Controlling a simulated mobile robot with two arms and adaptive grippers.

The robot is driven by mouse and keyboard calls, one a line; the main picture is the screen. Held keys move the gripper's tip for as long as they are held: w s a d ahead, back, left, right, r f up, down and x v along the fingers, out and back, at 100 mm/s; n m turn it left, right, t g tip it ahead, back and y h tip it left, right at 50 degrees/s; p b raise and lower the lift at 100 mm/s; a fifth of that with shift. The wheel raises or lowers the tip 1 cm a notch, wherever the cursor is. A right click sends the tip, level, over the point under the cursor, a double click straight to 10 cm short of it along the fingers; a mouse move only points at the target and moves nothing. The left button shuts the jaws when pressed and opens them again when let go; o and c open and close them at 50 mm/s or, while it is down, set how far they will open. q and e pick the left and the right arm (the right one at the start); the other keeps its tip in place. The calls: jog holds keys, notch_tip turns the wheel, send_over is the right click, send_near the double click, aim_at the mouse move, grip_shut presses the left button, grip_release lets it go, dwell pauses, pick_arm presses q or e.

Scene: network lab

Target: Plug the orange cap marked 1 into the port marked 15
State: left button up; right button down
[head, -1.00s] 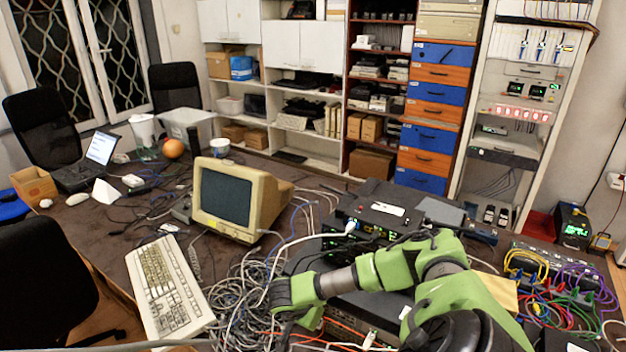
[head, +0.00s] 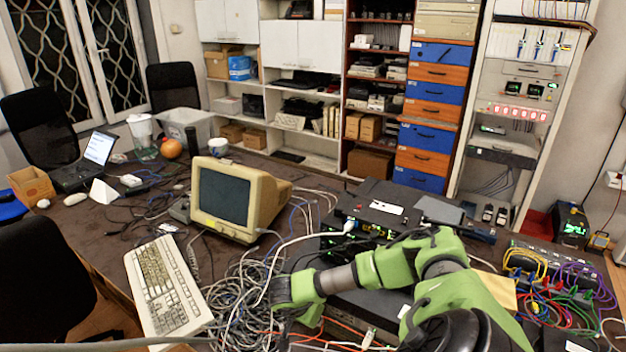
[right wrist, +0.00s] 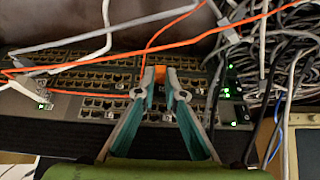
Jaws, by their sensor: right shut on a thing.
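My right gripper (right wrist: 160,82) shows in the right wrist view with its teal fingers closed on a small orange cap (right wrist: 160,71). The cap is at the fingertips, in front of the rows of ports on a dark switch panel (right wrist: 100,84). I cannot tell whether it touches a port or is apart from it. The number on the cap and the port numbers are too small to read, so I cannot pick out port 15. In the head view my right arm reaches in from the right, and its gripper is mostly hidden low in the picture. My left gripper is not in view.
Orange cables (right wrist: 188,11) cross above and in front of the panel. A grey cable tangle (right wrist: 265,70) lies right of it. A plug (right wrist: 38,96) sits at the panel's left. In the head view, the monitor (head: 226,195) and keyboard (head: 168,290) stand left of my arm.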

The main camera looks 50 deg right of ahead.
jog(key=shift+d, duration=0.1)
jog(key=c, duration=2)
grip_release()
jog(key=shift+c, duration=0.2)
jog(key=v, duration=1.2)
